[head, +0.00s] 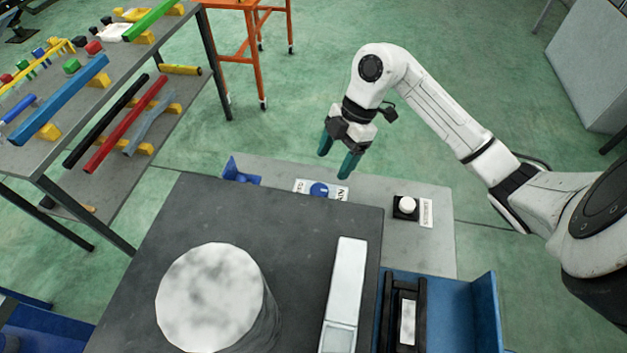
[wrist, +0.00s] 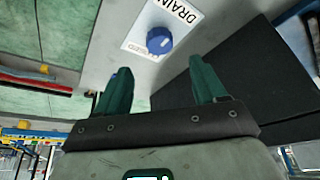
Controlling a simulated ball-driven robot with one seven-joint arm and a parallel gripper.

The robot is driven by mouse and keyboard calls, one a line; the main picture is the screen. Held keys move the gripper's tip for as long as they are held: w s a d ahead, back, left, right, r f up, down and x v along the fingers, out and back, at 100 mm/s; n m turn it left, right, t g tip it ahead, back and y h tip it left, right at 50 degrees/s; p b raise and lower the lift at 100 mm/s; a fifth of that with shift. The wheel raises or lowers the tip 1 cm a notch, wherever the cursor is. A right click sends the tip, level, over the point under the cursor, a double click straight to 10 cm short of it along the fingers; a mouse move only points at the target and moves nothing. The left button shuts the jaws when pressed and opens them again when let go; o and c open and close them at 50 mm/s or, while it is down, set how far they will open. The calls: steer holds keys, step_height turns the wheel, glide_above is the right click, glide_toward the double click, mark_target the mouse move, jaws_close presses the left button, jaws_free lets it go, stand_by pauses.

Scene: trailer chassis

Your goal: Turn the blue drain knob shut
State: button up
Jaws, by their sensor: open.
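The blue drain knob (head: 319,189) is a small round knob on a white label plate (head: 301,186), set on a grey panel behind the dark block. In the wrist view the knob (wrist: 159,41) shows whole, with "DRAIN" printed beside it; the other lettering is too small to read surely. My gripper (head: 336,163) has two green fingers, open and empty, pointing down above the panel near the knob. In the wrist view the knob lies beyond the gap between the fingertips (wrist: 160,72), and neither finger touches it. I cannot tell which way the knob points.
A white button on a black base (head: 406,206) sits right of the knob. A blue bracket (head: 241,171) is at the panel's left. A dark block (head: 290,222) with a mottled cylinder (head: 212,297) stands in front. Floor behind the panel is clear.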

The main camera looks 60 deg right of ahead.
mark_target(320, 189)
steer(key=p+x, duration=0.1)
steer(key=x, duration=0.8)
steer(key=c, duration=1)
